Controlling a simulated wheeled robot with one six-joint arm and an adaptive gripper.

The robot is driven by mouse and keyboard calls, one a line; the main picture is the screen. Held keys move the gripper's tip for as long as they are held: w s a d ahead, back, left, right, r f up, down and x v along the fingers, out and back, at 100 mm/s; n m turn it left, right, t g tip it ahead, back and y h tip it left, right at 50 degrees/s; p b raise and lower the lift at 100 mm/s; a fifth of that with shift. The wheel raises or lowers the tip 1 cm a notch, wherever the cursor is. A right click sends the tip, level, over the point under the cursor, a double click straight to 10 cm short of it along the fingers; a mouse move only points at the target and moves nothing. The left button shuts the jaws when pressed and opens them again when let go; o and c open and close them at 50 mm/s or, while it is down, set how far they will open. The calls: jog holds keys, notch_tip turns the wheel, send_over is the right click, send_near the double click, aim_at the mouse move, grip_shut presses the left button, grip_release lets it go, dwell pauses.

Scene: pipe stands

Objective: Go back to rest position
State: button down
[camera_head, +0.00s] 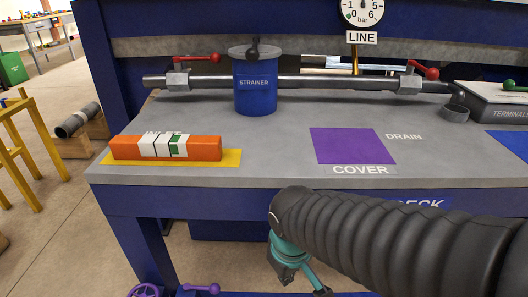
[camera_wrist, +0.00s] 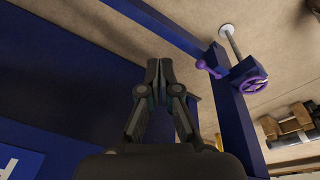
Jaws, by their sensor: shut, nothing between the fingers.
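My gripper (camera_wrist: 160,72) is in the wrist view, its two fingers together with nothing between them. Behind the fingers are the blue frame of the bench and the floor. In the head view my black ribbed arm comes in from the lower right and ends in front of the bench's front edge, below the top.
The bench top (camera_head: 290,140) carries a blue strainer (camera_head: 256,90) on a pipe, an orange block (camera_head: 125,148) on a yellow mat, and a purple square (camera_head: 352,146). A purple handwheel (camera_wrist: 254,86) and purple lever (camera_wrist: 208,69) sit low by the frame. A yellow stand (camera_head: 42,140) is at left.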

jog(key=s+d+r+m+t, duration=0.2)
jog(key=d+r+m, duration=0.4)
jog(key=d+r, duration=0.3)
jog(key=shift+s+d+m+t, duration=0.3)
jog(key=shift+d+t, duration=0.6)
jog(key=shift+d, duration=0.2)
jog(key=shift+r, duration=0.1)
